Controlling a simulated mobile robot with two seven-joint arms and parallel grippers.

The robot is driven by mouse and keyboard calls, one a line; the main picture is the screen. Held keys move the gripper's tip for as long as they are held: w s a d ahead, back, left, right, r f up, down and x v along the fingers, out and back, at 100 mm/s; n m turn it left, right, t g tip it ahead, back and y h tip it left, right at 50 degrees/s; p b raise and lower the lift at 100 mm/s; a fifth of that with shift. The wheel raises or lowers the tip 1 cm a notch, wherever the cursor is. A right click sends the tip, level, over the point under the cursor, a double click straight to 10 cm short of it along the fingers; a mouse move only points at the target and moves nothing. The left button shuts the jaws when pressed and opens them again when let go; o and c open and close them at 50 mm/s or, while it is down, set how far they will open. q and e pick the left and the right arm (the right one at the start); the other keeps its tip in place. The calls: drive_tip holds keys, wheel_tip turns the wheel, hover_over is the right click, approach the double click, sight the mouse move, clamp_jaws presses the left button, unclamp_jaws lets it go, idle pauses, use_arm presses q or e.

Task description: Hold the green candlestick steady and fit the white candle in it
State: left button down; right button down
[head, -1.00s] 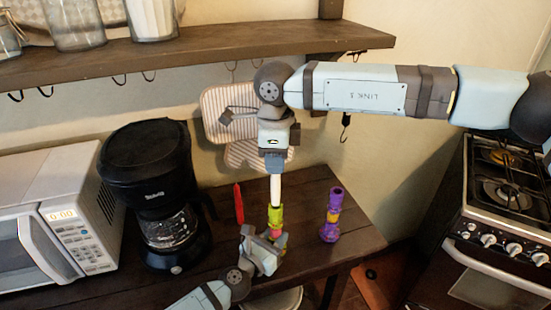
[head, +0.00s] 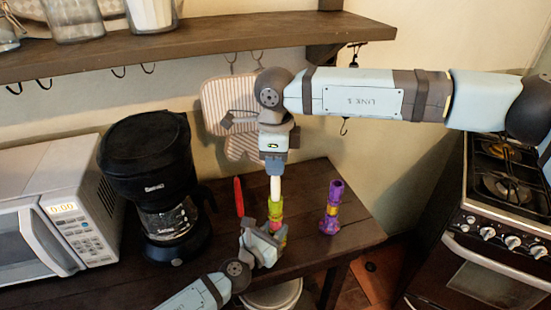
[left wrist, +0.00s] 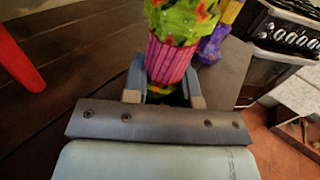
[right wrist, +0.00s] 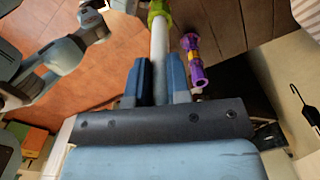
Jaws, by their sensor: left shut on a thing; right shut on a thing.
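The green candlestick (head: 275,209), patterned with a pink band, stands upright on the dark wooden table. My left gripper (head: 262,245) is shut on its lower part; the left wrist view shows the pink band (left wrist: 168,58) just above the fingers (left wrist: 165,92). The white candle (head: 275,188) is upright above the candlestick, its lower end at or in the candlestick's top. My right gripper (head: 274,168) is shut on the candle's upper part from above. In the right wrist view the candle (right wrist: 159,50) runs in line to the green rim (right wrist: 158,12); how deep it sits is hidden.
A purple candlestick (head: 331,207) stands to the right on the table (head: 355,228). A red candle (head: 239,197) is behind to the left. A coffee maker (head: 155,185) and microwave (head: 60,225) fill the left side. A shelf (head: 200,47) is above.

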drive_tip(key=shift+f, duration=0.25)
drive_tip(key=c, duration=1)
unclamp_jaws()
wheel_tip(320, 180, up, 12)
drive_tip(key=shift+r, duration=0.1)
use_arm(q)
drive_tip(key=c, duration=0.8)
unclamp_jaws()
